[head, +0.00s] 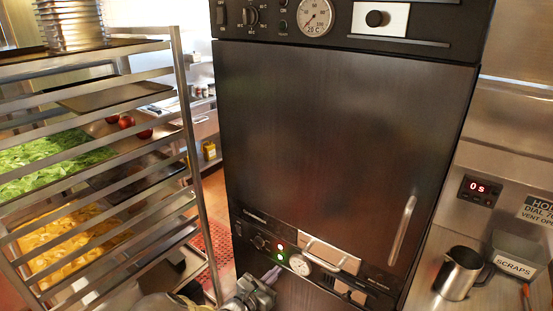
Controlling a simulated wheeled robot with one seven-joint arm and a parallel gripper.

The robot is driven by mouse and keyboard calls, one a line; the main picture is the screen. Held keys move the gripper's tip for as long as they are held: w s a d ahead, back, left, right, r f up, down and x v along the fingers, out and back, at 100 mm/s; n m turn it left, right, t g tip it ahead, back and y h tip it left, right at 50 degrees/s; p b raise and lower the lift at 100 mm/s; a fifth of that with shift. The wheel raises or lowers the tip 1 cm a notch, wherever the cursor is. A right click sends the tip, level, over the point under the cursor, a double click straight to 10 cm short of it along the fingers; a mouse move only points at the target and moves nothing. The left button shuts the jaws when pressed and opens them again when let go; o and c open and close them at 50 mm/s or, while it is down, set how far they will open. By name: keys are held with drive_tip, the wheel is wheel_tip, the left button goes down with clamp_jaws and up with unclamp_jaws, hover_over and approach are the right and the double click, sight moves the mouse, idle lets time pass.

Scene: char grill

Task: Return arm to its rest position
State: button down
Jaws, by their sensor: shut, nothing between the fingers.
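My gripper (268,278) is low in the head view, left of the middle, in front of the lower control strip of a tall black oven (330,150). Only a small part of it shows, and its fingers look shut with nothing between them. Part of my arm shows at the bottom edge. The oven door is closed, with a metal handle (402,230) at its lower right. The rest of my arm is out of view.
A metal tray rack (188,150) stands at the left, holding trays of greens (55,155) and yellow food (70,238). On the right counter are a steel pitcher (460,273), a scraps bin (515,262) and a timer (477,190) on the wall behind.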

drive_tip(key=s+d+r+m+g+y, duration=0.1)
drive_tip(key=s+d+r+m+g, duration=0.2)
drive_tip(key=s+d+m+g, duration=0.95)
drive_tip(key=s+d+r+m+t+y, duration=0.1)
drive_tip(key=s+d+r+m+y, duration=0.2)
drive_tip(key=s+r+m+y, duration=0.5)
wheel_tip(320, 180, up, 2)
drive_tip(key=m+y, duration=0.2)
drive_tip(key=m, duration=0.6)
drive_tip(key=shift+s+d+r, duration=0.25)
drive_tip(key=shift+s+d, duration=0.05)
drive_tip(key=shift+d, duration=0.1)
drive_tip(key=shift+w, duration=0.1)
